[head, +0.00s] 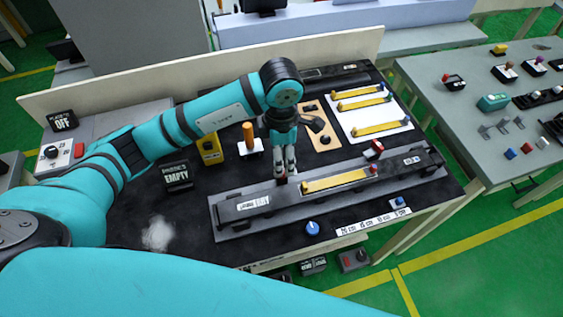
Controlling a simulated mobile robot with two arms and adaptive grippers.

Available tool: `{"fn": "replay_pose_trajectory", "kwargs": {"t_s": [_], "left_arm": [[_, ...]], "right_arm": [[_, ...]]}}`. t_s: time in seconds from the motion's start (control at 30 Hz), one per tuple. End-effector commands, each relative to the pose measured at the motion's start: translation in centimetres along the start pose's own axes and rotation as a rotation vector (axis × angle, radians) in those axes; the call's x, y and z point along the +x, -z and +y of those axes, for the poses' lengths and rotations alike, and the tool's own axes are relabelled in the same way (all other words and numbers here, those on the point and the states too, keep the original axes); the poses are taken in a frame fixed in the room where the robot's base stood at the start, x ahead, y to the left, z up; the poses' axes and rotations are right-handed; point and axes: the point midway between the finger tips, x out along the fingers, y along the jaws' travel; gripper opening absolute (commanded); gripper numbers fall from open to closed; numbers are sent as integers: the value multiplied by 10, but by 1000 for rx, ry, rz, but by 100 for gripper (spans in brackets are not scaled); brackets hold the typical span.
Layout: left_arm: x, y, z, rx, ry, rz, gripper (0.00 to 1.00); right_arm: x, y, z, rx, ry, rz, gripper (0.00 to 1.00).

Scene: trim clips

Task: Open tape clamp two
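A long dark fixture (232,213) lies across the front of the black worktop. A yellow strip (335,181) lies along it. A red-topped part (376,147), possibly a clamp, stands at the fixture's right back edge. A small red part (281,178) shows just below my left gripper, partly hidden by it. My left gripper (286,171) points down at the fixture's back edge, left of the yellow strip. Its fingers look close together, but whether they are shut or touch the red part is unclear. No clamp number is readable. My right gripper is not in view.
A white board with yellow strips (400,127) lies at the back right. A wooden plate (322,143), an orange-handled tool (248,137), a yellow block (210,149) and an EMPTY sign (177,177) stand behind the fixture. A blue knob (313,228) is in front.

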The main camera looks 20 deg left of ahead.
Motion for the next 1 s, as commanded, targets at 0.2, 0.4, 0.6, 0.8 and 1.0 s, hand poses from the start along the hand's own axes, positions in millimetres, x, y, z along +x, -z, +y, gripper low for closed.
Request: {"fn": "replay_pose_trajectory", "kwargs": {"t_s": [0.2, 0.4, 0.6, 0.8, 1.0], "left_arm": [[36, 0, -1, -2, 4, 1, 62], [52, 0, 0, 0, 1, 0, 62], [55, 0, 0, 0, 1, -1, 62], [55, -1, 0, 0, 1, -1, 48], [54, -1, 0, 0, 1, -1, 22]], "right_arm": [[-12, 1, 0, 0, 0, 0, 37], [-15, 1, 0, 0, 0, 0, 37], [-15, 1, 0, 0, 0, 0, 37], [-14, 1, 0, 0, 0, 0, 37], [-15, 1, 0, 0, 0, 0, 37]]}}
